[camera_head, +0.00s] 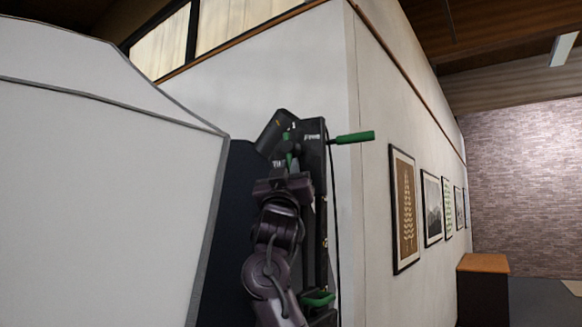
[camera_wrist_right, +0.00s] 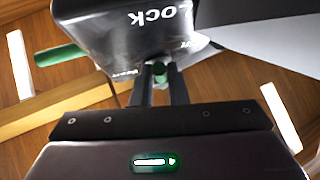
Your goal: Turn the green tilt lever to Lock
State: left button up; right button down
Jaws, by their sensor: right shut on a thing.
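The green tilt lever (camera_head: 289,147) is a small green piece on the front of a black upright device (camera_head: 314,165). My right gripper (camera_head: 286,165) reaches up to it from below. In the right wrist view, the lever (camera_wrist_right: 158,68) shows as a green end between the two dark fingers (camera_wrist_right: 160,82), and the gripper is shut on it. The lever's exact angle is hard to tell. My left gripper is out of view.
A green handle (camera_head: 355,137) sticks out right from the device's top. Another green part (camera_head: 317,299) sits lower down. A large pale panel (camera_head: 90,190) fills the left.

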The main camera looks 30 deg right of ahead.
jog(key=shift+r+m+h, duration=0.2)
jog(key=shift+m+h, duration=0.1)
jog(key=c, duration=1.7)
grip_release()
jog(key=shift+c, duration=0.2)
jog(key=o, duration=0.3)
jog(key=shift+w+d+f, duration=0.15)
jog(key=shift+f, duration=0.05)
jog(key=b+v, duration=0.4)
jog(key=v, duration=0.4)
jog(key=shift+r+b, duration=0.15)
jog(key=shift+b, duration=0.25)
